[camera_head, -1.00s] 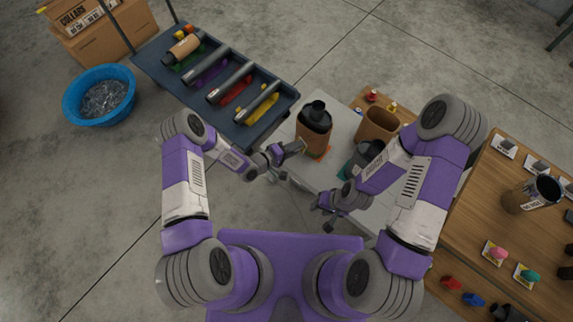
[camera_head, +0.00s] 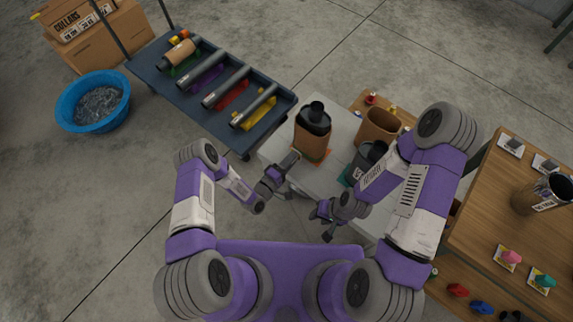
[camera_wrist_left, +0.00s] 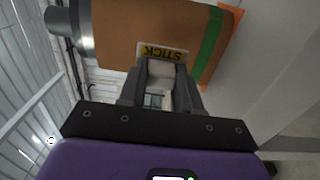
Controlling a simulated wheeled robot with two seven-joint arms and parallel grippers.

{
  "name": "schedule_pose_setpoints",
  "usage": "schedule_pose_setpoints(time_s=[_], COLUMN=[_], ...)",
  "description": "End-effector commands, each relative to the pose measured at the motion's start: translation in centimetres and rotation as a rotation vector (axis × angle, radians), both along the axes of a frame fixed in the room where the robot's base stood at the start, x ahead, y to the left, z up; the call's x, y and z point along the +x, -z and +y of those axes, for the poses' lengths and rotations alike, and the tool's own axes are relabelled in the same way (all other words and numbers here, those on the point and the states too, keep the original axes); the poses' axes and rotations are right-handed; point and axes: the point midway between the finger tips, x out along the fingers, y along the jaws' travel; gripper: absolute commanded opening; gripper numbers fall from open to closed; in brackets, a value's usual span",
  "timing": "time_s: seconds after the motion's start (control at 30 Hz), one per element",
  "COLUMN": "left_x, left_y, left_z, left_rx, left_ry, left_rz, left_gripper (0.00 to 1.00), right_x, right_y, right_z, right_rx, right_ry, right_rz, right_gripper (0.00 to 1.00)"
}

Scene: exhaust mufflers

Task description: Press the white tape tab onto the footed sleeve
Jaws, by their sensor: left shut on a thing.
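The footed sleeve (camera_head: 311,146) is brown and stands upright around a dark canister on an orange mat (camera_head: 324,155). In the left wrist view the sleeve (camera_wrist_left: 120,25) fills the top, with a green band near one end. A white tape tab (camera_wrist_left: 176,48) with a yellow "STICK" patch lies between my left fingertips and the sleeve. My left gripper (camera_head: 294,159) is shut on the tab, close against the sleeve's side; whether the tab touches it I cannot tell. My right gripper (camera_head: 321,224) is open and empty, low in front of the pale table.
A blue rack (camera_head: 188,96) with several tubes is at the left. A wooden table (camera_head: 492,208) is at the right.

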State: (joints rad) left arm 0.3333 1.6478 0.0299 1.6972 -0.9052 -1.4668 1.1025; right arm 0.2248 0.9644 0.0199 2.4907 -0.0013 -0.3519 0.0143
Motion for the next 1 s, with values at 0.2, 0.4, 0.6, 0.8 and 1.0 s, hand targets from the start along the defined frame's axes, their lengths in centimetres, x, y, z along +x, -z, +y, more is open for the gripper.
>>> schedule_pose_setpoints(time_s=[0.2,0.4,0.6,0.8,1.0], left_x=[1.5,2.6,3.2,3.3,3.3], left_y=[0.0,0.0,0.0,0.0,0.0], left_z=[-1.1,-1.9,-2.3,-2.4,-2.4], left_rx=[0.0,-0.001,-0.001,-0.001,-0.001], left_ry=[0.001,-0.001,-0.001,0.0,0.0], left_rz=[-0.001,0.001,0.002,0.002,0.002], left_gripper=[0.05,0.05,0.05,0.05,0.05], right_x=[0.0,0.0,0.0,0.0,0.0], right_y=[0.4,0.4,0.4,0.4,0.4], right_z=[0.0,0.0,0.0,0.0,0.0], right_rx=[0.0,0.0,0.0,0.0,0.0], right_ry=[0.0,0.0,0.0,0.0,0.0], right_rz=[0.0,0.0,0.0,0.0,0.0], right_gripper=[0.38,0.38,0.38,0.38,0.38])
